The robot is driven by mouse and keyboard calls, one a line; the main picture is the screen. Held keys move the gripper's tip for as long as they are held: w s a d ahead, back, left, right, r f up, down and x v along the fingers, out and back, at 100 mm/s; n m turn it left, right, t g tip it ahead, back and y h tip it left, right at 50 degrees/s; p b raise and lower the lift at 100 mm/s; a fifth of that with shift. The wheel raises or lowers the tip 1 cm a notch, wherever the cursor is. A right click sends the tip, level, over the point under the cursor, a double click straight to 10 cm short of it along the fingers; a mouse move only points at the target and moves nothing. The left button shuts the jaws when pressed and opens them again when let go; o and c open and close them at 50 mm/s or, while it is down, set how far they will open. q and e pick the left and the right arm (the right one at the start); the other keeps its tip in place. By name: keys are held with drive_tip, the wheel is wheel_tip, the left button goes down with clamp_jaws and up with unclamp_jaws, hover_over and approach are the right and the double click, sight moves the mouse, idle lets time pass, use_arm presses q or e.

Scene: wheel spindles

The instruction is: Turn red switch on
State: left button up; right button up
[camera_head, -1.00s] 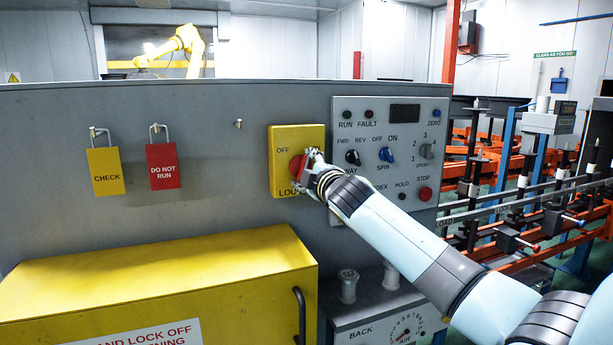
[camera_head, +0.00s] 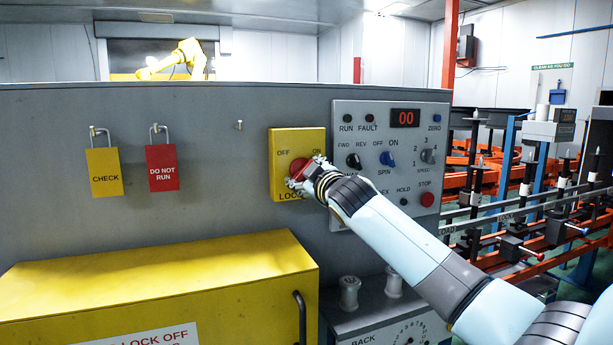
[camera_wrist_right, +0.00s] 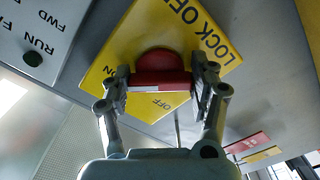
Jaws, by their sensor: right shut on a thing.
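The red switch (camera_head: 298,166) is a round rotary knob with a raised grip bar, mounted on a yellow plate (camera_head: 283,185) marked OFF, ON and LOCK OFF. My right gripper (camera_head: 302,178) is shut on the knob and partly hides it in the head view. In the right wrist view the red switch (camera_wrist_right: 160,62) shows its bar clamped between the two fingers of my right gripper (camera_wrist_right: 160,82). The ON label shows just above the gripper in the head view. My left gripper is not in view.
A grey control panel (camera_head: 340,103) beside the plate has knobs, buttons and a display (camera_head: 405,118) lit with a red 00. A yellow CHECK tag (camera_head: 104,185) and a red DO NOT RUN tag (camera_head: 162,180) hang at left. A yellow box (camera_head: 200,265) stands below.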

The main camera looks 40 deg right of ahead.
drive_tip(key=shift+f, duration=0.25)
drive_tip(key=o, duration=0.9)
drive_tip(key=shift+s, duration=0.1)
drive_tip(key=shift+o, duration=1.4)
drive_tip(key=shift+r, duration=0.15)
drive_tip(key=v, duration=1.2)
